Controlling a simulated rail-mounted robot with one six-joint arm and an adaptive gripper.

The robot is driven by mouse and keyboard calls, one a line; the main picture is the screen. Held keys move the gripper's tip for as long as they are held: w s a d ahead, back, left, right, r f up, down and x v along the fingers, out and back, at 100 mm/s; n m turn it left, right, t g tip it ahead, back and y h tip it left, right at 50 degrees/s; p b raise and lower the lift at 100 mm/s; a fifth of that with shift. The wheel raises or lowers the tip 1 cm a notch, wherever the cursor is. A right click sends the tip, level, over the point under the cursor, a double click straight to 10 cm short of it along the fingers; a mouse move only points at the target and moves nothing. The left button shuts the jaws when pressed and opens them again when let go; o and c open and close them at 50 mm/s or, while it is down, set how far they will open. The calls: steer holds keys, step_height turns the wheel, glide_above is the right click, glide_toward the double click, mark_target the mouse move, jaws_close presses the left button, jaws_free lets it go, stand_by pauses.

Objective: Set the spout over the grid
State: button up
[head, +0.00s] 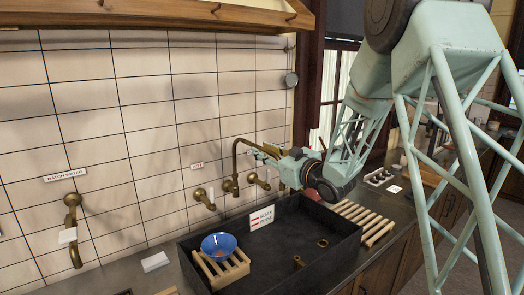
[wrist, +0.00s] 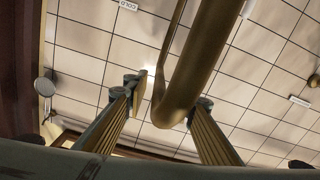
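The brass gooseneck spout (head: 236,158) rises between the wall taps and bends right along the wall toward my gripper (head: 268,153). In the wrist view, the spout's thick curved tube (wrist: 202,62) hangs between the two ribbed fingers of my gripper (wrist: 168,92). The fingers stand apart, with a gap at the left finger; the tube overlaps the right fingertip, so contact there is unclear. A slatted wooden grid (head: 237,271) sits at the left end of the dark sink, with a blue bowl (head: 218,243) on it. The spout points away from this grid.
The dark sink (head: 322,275) has open floor with small brass fittings (head: 322,243). A sign (head: 262,218) stands at its back edge. Lever taps (head: 204,198) flank the spout. A slatted rack (head: 368,222) lies to the right. A batch water tap (head: 72,228) is far left.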

steer(key=shift+w+a, duration=0.2)
steer(key=shift+w, duration=0.05)
steer(key=shift+c, duration=0.3)
jaws_close()
